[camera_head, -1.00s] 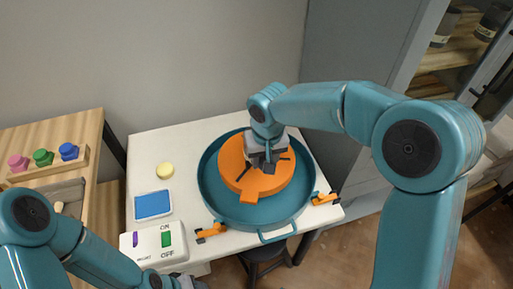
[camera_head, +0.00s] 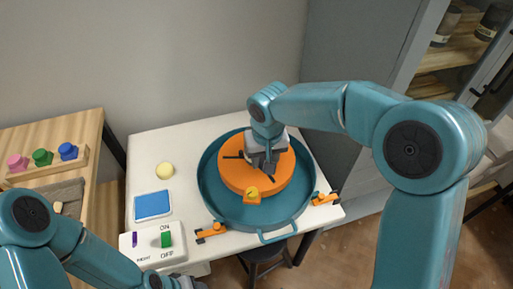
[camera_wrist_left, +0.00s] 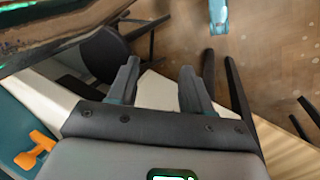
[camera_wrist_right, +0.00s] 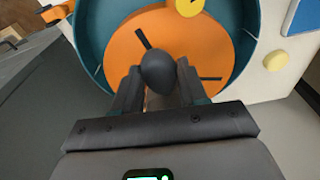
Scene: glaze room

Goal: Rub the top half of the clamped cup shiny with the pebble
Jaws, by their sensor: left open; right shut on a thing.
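The orange wheel head (camera_head: 235,174) sits in the teal basin (camera_head: 213,200), with dark clamp bars (camera_head: 232,157) on it. My right gripper (camera_head: 268,163) is over the middle of the wheel head. In the right wrist view my right gripper (camera_wrist_right: 158,88) is shut on a dark rounded thing (camera_wrist_right: 158,70), which looks like the pebble. I cannot make out the clamped cup; the gripper and pebble cover the wheel's centre. My left gripper (camera_wrist_left: 158,85) is open and empty near the table's front edge, with the floor in its view.
A white ON/OFF switch box (camera_head: 150,252) stands front left on the table (camera_head: 185,215). A blue-topped tray (camera_head: 153,205) and yellow round thing (camera_head: 165,170) lie left of the basin. Orange clips (camera_head: 211,231) sit at the basin's front. A wooden bench (camera_head: 70,125) with coloured knobs stands left.

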